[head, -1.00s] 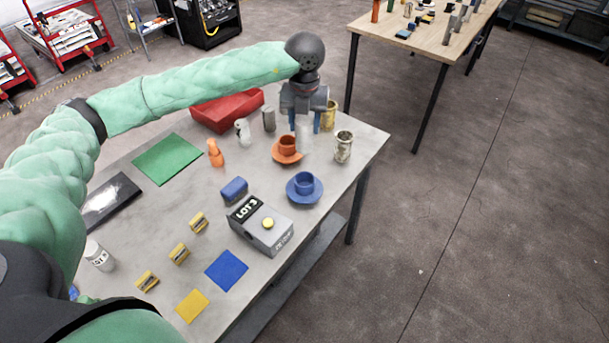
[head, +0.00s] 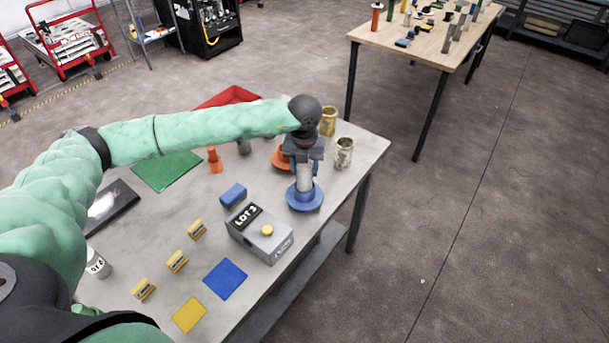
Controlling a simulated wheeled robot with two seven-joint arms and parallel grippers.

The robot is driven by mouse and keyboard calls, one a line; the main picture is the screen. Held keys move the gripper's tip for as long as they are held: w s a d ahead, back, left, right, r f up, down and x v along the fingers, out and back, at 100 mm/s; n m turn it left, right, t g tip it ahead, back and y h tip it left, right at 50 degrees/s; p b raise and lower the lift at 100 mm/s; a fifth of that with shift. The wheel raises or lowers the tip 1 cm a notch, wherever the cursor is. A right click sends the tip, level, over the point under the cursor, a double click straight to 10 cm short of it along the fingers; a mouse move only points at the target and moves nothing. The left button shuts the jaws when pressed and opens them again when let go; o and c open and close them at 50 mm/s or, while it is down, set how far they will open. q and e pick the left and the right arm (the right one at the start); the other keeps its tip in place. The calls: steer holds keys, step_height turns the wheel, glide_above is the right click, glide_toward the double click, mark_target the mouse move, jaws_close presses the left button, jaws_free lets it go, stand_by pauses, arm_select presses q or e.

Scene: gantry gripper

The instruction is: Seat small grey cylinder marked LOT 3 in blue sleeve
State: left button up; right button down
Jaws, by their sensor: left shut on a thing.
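My left gripper (head: 304,163) points down over the right part of the table, shut on a small light grey cylinder (head: 305,178). No lettering on the cylinder is readable. The cylinder is upright, in line with the blue sleeve (head: 304,196), which stands on a round blue base (head: 313,205). Its lower end is at the sleeve's mouth; I cannot tell whether it is just above or slightly inside. My right gripper is not in view.
A grey box (head: 262,240) with a LOT 3 plate and yellow button stands in front of the sleeve. An orange sleeve (head: 279,158) is close behind, partly hidden by my gripper. A blue block (head: 233,194) lies left; a metallic jar (head: 344,153) stands right.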

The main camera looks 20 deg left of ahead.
arm_select(q)
steer(key=shift+f, duration=1.6)
steer(key=shift+f+b, duration=0.1)
steer(key=shift+b, duration=0.2)
steer(key=o, duration=1.4)
steer(key=shift+o, duration=0.2)
